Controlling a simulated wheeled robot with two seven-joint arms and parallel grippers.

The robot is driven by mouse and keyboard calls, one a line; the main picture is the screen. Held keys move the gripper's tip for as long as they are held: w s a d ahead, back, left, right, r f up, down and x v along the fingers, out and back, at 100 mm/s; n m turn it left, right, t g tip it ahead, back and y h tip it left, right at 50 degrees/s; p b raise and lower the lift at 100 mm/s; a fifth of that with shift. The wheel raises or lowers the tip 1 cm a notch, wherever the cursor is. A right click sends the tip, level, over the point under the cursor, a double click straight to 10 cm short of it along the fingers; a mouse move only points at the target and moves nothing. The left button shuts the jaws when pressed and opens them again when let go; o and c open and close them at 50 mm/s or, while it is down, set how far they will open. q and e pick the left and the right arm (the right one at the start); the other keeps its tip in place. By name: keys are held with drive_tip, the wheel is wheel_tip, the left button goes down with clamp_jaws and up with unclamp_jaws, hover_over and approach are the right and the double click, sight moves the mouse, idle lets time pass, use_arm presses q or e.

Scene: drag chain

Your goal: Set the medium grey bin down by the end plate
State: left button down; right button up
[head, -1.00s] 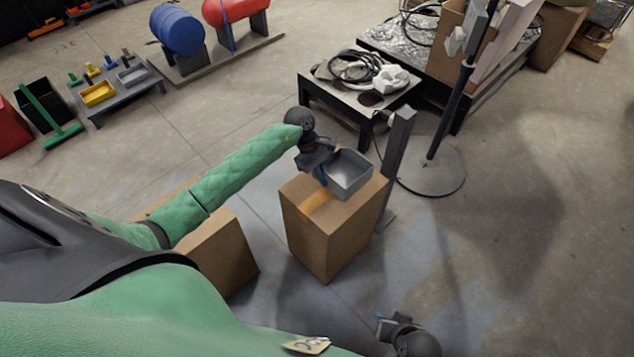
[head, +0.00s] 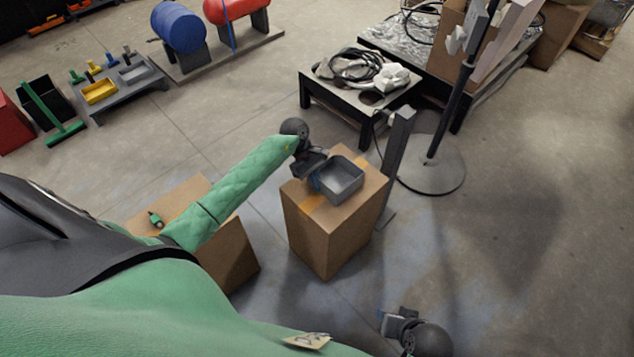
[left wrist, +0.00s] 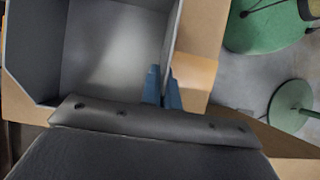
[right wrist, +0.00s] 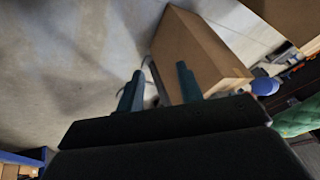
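The medium grey bin (head: 340,181) is an open-topped tray. It sits level on or just above the top of a tall cardboard box; a small gap cannot be ruled out. My left gripper (head: 313,186) is at the bin's left side. In the left wrist view the bin (left wrist: 115,45) fills the left half, and the blue fingers of my left gripper (left wrist: 162,92) are close together with the bin's side wall between them. My right gripper (right wrist: 158,90) is empty, its fingers apart. I cannot tell which part is the end plate.
The tall cardboard box (head: 330,235) stands beside a dark upright post (head: 396,150). A lower cardboard box (head: 230,255) with a small green item (head: 156,220) is to the left. A black table (head: 340,97) with cables is behind. Floor on the right is clear.

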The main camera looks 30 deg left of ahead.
drive_tip(key=shift+w+f, duration=0.15)
drive_tip(key=shift+f, duration=0.25)
use_arm(q)
drive_tip(key=shift+f, duration=0.1)
drive_tip(key=c, duration=1.7)
unclamp_jaws()
use_arm(e)
drive_tip(key=shift+f, duration=0.4)
drive_tip(key=shift+r, duration=0.15)
